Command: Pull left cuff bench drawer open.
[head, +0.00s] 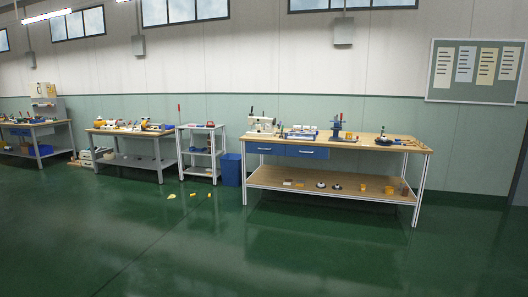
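A wooden-topped workbench (365,146) stands against the wall right of centre in the head view. Two blue drawers hang side by side under the left part of its top. The left drawer (266,149) and the right drawer (307,152) each have a pale handle on the front. Both drawer fronts look flush, so both seem closed. I see no label that marks this as the cuff bench. My gripper is not in the frame, and nothing touches the drawers.
A blue bin (231,169) stands on the floor just left of the bench. A grey shelf cart (200,151) and another workbench (131,133) stand farther left. Small yellow pieces (193,195) lie on the green floor. The floor before the drawers is otherwise clear.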

